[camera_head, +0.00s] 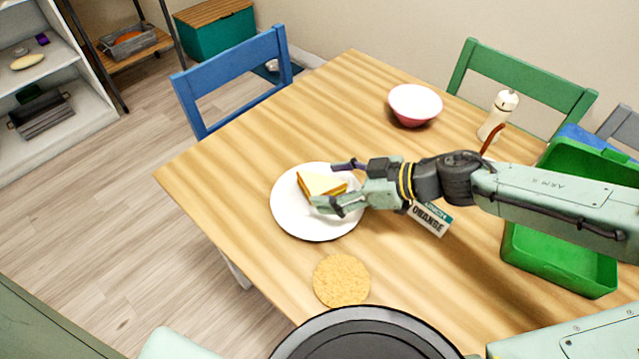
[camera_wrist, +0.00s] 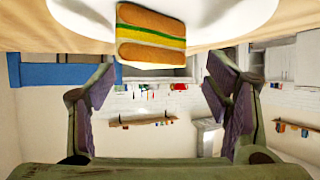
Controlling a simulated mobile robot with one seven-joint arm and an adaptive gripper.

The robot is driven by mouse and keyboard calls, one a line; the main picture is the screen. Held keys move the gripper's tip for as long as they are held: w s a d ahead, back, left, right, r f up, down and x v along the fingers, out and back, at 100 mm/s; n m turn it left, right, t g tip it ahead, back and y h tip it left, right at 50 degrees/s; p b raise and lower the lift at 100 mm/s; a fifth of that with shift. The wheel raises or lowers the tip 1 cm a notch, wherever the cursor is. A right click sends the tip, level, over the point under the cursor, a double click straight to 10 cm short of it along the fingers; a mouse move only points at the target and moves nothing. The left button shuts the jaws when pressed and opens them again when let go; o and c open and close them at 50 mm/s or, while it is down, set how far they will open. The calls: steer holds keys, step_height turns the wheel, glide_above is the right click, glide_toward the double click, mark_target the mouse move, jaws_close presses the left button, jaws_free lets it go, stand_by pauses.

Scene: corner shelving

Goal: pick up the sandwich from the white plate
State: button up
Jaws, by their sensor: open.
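The sandwich (camera_head: 321,185) is a light-topped wedge lying on the white plate (camera_head: 290,219) on the wooden table. In the wrist view the sandwich (camera_wrist: 150,36) shows brown bread with green and yellow layers, at the top of the picture between the finger lines, with the plate (camera_wrist: 212,14) behind it. My gripper (camera_head: 342,184) reaches in from the right over the plate's right side. Its fingers (camera_wrist: 160,98) are spread wide and hold nothing. The near finger hides part of the sandwich's right end in the head view. I cannot tell whether it touches the sandwich.
A round tan disc (camera_head: 341,280) lies in front of the plate. A pink-white bowl (camera_head: 415,104), a pale shaker (camera_head: 497,115) and a green bin (camera_head: 560,260) are on the table. A label reading "ORANGE" (camera_head: 428,217) is under my arm. Blue (camera_head: 235,78) and green (camera_head: 525,80) chairs stand behind.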

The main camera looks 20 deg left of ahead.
mark_target(320, 186)
steer(key=x, duration=0.3)
steer(key=shift+a+f+p, duration=0.1)
steer(key=shift+a+p, duration=0.25)
steer(key=c, duration=0.8)
steer(key=shift+o, duration=0.2)
